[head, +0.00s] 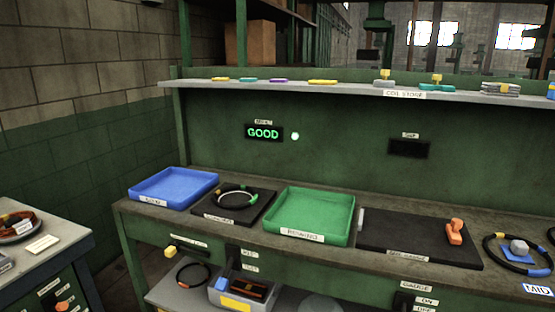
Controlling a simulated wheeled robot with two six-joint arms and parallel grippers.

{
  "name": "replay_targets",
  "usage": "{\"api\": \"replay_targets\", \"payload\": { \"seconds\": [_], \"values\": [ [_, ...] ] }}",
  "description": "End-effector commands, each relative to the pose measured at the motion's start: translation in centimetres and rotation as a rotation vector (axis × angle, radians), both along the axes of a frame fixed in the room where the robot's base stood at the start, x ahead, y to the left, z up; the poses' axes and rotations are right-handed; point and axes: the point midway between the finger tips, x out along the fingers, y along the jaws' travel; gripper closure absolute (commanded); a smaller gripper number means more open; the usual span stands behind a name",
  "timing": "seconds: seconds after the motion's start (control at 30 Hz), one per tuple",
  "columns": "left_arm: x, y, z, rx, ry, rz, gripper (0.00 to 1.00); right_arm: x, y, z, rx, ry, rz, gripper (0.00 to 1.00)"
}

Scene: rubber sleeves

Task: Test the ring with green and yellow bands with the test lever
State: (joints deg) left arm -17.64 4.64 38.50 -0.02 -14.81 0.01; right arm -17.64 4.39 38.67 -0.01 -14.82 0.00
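A yellow-knobbed lever (170,252) sticks out under the bench front at the left. A label reading TEST (250,268) stands to its right, above a grey box. The display (263,132) on the back panel reads GOOD in green, with a pale lit spot beside it. Neither of my grippers is in view.
A blue tray (140,197) and a green tray (345,238) look empty. A dark plate (400,235) carries an orange handle (454,232). A dark ring (178,277) lies on the lower shelf.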

Motion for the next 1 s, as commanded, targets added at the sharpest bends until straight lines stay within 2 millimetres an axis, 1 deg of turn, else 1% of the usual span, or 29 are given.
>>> {"api": "replay_targets", "payload": {
  "seconds": [1.0],
  "values": [
    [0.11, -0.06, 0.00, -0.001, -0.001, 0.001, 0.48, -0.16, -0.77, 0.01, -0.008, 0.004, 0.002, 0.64]
  ]
}}
